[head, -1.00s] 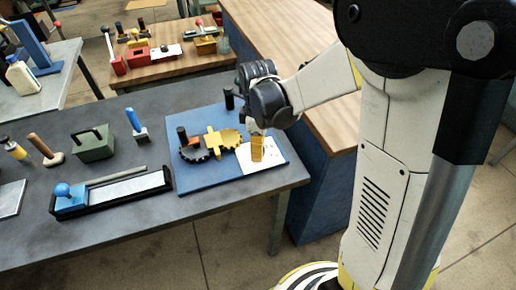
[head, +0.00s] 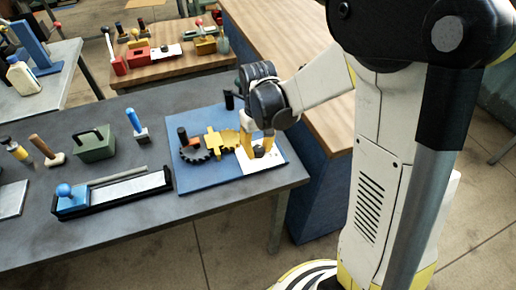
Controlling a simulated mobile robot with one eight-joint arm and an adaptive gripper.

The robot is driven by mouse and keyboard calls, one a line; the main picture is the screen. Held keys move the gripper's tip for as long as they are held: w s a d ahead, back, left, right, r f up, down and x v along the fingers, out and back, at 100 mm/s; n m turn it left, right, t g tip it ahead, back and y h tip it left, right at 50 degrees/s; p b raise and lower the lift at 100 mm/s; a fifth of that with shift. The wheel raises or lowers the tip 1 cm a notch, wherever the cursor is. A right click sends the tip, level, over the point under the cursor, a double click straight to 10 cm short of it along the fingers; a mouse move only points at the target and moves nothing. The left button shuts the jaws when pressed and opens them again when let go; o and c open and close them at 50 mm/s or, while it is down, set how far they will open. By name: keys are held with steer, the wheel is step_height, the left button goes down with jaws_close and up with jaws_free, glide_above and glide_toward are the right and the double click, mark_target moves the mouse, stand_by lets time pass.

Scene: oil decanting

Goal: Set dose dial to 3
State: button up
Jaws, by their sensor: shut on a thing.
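My gripper (head: 258,154) points down over the white plate (head: 277,161) at the right end of the blue board (head: 226,177). Its yellow fingers are shut on a small dark knob (head: 259,152), which looks like the dose dial. The knob shows between the two fingers, partly covered by them. Marks on the plate are too small to read, so the dial's setting cannot be told.
On the same board, a yellow bracket and gear (head: 216,143) and a black toothed wheel (head: 194,154) sit just left of my gripper. A black post (head: 229,101) stands behind. A long sharpening block (head: 126,189) lies on the table to the left.

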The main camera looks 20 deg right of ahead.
mark_target(259, 148)
steer(key=m, duration=0.5)
steer(key=shift+m, duration=0.3)
steer(key=shift+d+m, duration=0.1)
steer(key=shift+m, duration=2.1)
steer(key=o, duration=1.2)
step_height(259, 148, up, 12)
